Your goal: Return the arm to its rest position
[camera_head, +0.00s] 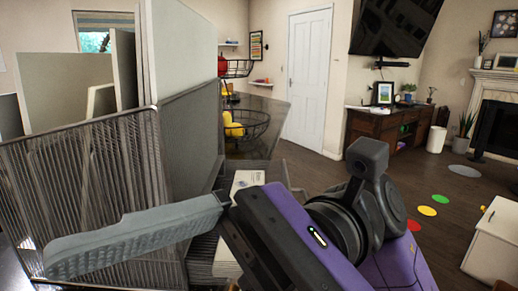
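My arm's purple link (275,235) with black joint parts (345,215) fills the bottom centre and right of the head view. From its left side my gripper (130,237) reaches left as a long grey ribbed finger. The finger lies across the front of a grey mesh holder (80,175); I cannot tell whether it touches it. Only one finger shows clearly, so the opening is hidden. I see no object held in it.
Large pale panels (185,70) stand in and behind the mesh holder. White papers (247,182) sit just behind my arm. A wire basket with yellow fruit (235,128) is farther back.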

